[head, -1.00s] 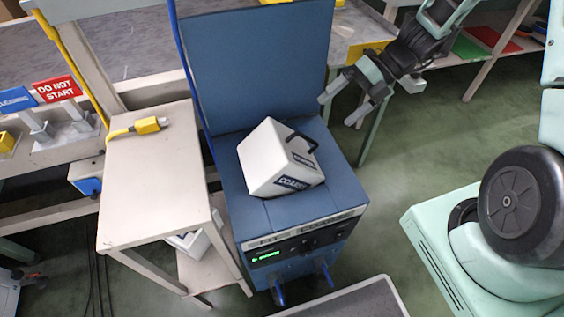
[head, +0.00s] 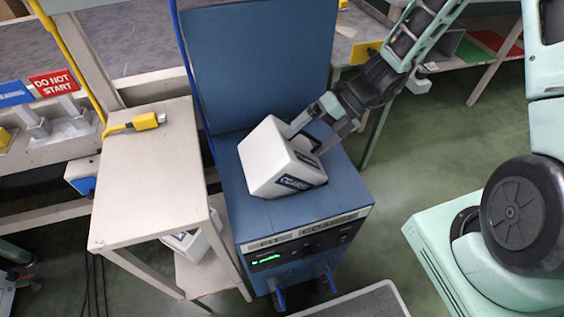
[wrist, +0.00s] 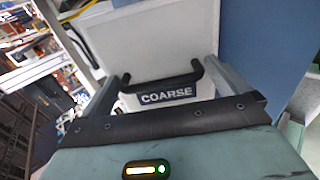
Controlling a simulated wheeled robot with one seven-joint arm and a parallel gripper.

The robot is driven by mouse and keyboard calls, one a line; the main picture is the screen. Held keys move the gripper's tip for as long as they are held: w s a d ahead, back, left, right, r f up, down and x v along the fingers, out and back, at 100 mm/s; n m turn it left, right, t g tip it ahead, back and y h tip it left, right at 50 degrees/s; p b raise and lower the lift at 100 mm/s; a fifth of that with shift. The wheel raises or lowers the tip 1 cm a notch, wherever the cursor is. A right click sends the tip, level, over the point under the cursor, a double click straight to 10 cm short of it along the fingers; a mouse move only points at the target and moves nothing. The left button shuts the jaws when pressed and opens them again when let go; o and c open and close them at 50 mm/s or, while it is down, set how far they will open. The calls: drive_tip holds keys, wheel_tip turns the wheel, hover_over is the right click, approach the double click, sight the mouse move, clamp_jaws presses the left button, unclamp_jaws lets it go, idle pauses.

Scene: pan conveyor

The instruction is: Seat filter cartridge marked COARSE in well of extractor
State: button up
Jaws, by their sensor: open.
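The white box-shaped filter cartridge (head: 268,160) rests askew and tilted on the top of the blue extractor (head: 345,198), whose lid (head: 258,60) stands open behind it. Its dark label reads COARSE in the wrist view (wrist: 168,95). The cartridge's black handle (wrist: 160,82) lies between my fingers in the wrist view. My gripper (head: 303,142) is open, with its fingers at the cartridge's upper right side in the head view. I cannot tell whether the fingers touch the handle. The well is hidden, apparently under the cartridge.
A pale side table (head: 150,190) stands left of the extractor, with a yellow connector (head: 146,121) on top. A white item (head: 190,243) lies on its lower shelf. A DO NOT START sign (head: 53,84) is at the far left. A grey tray (head: 355,303) is at the front.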

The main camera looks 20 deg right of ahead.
drive_tip(key=shift+r, duration=0.1)
drive_tip(key=c, duration=1.7)
drive_tip(key=shift+c, duration=0.2)
drive_tip(key=shift+r+p, duration=0.2)
drive_tip(key=shift+p, duration=0.15)
